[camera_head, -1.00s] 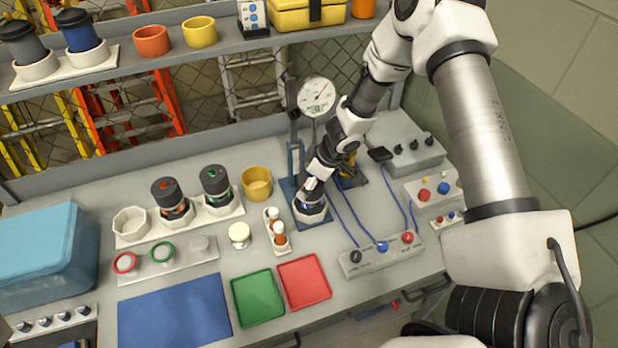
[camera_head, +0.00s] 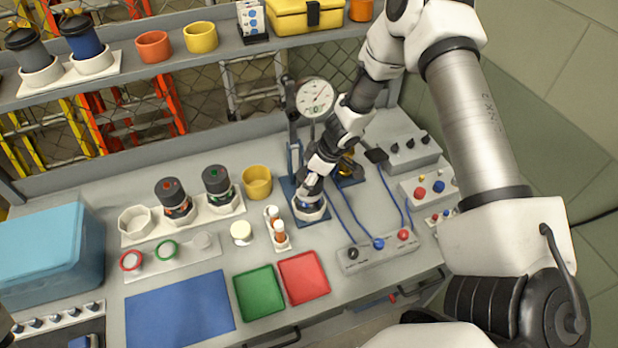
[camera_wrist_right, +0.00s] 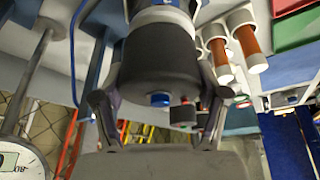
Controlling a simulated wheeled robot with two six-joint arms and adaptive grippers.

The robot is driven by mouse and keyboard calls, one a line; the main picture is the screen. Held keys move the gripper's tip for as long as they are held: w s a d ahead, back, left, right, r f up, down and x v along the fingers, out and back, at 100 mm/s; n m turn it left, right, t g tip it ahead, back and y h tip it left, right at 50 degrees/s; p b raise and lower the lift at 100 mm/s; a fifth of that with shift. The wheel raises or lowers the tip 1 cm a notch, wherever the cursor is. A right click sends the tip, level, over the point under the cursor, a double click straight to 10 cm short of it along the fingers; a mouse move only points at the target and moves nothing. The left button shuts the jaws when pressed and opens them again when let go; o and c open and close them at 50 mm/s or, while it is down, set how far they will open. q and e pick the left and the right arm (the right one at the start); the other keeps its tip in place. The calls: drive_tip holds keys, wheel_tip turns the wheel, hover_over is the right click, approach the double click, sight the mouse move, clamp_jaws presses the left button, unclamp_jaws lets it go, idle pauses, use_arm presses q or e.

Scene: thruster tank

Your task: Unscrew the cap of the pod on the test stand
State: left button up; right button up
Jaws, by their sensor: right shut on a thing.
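The pod (camera_head: 309,208) stands upright in the blue test stand (camera_head: 318,221), mostly hidden under my right gripper (camera_head: 309,188) in the head view. In the right wrist view, the pod's dark cap (camera_wrist_right: 160,60) fills the space between the two fingers of my right gripper (camera_wrist_right: 158,80). The fingers are shut on the cap from both sides. A blue dot (camera_wrist_right: 160,99) marks the cap's end. A white and blue part of the pod (camera_wrist_right: 165,14) shows beyond the cap. My left gripper is not in view.
A dial gauge (camera_head: 315,97) on a post stands close behind the stand. A connector box (camera_head: 378,250) with cables lies to the right. Small orange vials (camera_head: 279,232), two dark-capped pods (camera_head: 216,184), green (camera_head: 259,293) and red (camera_head: 303,277) trays and a blue mat (camera_head: 180,312) lie left and in front.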

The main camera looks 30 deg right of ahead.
sight(305, 173)
drive_tip(key=shift+r+p, duration=0.3)
drive_tip(key=shift+r, duration=1.65)
